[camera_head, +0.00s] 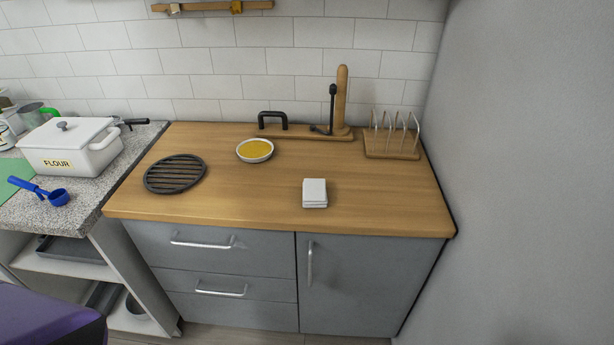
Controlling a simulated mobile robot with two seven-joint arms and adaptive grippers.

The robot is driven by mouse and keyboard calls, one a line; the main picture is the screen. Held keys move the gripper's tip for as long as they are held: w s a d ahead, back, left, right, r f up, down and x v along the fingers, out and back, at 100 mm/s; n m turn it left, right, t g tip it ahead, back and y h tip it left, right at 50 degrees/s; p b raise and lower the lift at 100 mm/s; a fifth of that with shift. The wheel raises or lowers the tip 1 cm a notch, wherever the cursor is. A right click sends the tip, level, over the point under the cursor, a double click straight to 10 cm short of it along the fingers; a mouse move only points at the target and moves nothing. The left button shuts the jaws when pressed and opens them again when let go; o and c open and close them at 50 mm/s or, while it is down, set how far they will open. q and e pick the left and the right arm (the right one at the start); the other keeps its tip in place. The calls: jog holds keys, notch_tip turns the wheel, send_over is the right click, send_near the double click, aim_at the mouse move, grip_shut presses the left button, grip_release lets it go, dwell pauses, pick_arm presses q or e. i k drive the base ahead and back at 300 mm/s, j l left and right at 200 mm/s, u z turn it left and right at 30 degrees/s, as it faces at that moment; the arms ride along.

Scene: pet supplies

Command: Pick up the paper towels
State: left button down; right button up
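A small white stack with a flat square top (314,190), which looks like folded paper towels, lies on the wooden countertop (250,205) near its front edge, right of the middle. Nothing touches it. No paper roll shows on the wooden stand (342,95) at the back. Neither of my grippers shows in this view.
A black round trivet (175,174), a bowl with yellow contents (255,150) and a wooden rack (392,145) stand on the wooden counter. A white flour box (68,148) and blue scoop (58,196) are left. The counter around the stack is clear. A wall closes the right side.

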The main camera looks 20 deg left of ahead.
aim_at(313, 190)
jog(key=i+j+z, duration=0.25)
jog(key=j, duration=0.25)
jog(key=j+z, duration=0.2)
jog(key=j, duration=0.25)
jog(key=i+j+z, duration=0.1)
jog(key=j+z, duration=0.15)
jog(key=j, duration=0.3)
